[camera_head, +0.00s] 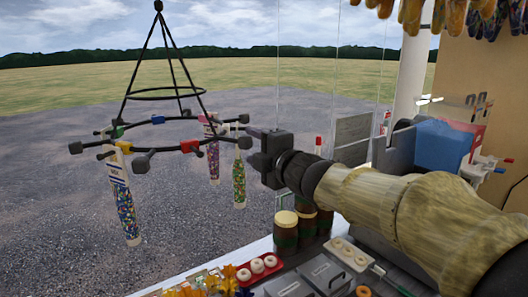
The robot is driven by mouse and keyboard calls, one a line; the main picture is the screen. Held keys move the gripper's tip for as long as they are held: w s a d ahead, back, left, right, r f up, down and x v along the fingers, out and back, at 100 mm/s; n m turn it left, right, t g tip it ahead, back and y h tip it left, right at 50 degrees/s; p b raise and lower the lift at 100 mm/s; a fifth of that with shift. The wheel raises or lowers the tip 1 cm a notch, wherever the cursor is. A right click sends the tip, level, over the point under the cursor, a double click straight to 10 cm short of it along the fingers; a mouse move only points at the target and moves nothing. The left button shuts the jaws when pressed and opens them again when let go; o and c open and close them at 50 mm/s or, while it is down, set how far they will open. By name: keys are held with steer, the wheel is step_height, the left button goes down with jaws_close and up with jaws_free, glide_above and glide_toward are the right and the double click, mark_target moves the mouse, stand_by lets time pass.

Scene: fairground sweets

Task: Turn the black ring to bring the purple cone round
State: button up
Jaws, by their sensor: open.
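The black ring (165,150) hangs in the open air at left from a black frame of rods, with stubby knobs around it and small coloured clips. Clear cones of sweets hang from it. The purple cone (213,160) hangs at the ring's right side, its upper part crossed by the ring. A green cone (239,184) hangs just right of it, and a blue multicoloured cone (124,212) with a white label hangs at front left. My gripper (256,150) is open and empty, just right of the ring's right-hand knobs; contact cannot be told.
Below my arm, the counter holds dark jars with cream lids (286,219), a red tray of white rings (258,269) and grey boxes (327,273). A blue block (443,147) stands at right. Thin vertical lines run near my gripper. Open gravel lies beyond the ring.

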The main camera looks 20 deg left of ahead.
mark_target(249, 144)
steer(key=shift+x, duration=2.15)
steer(key=c, duration=0.7)
steer(key=shift+s+a+b, duration=0.3)
steer(key=shift+s+b, duration=0.4)
steer(key=shift+s, duration=0.3)
steer(key=shift+s+a+b, duration=0.35)
steer(key=shift+s+b, duration=0.3)
steer(key=shift+s, duration=0.3)
steer(key=shift+s+a+b, duration=0.3)
steer(key=shift+s+b, duration=0.4)
steer(key=shift+s, duration=0.3)
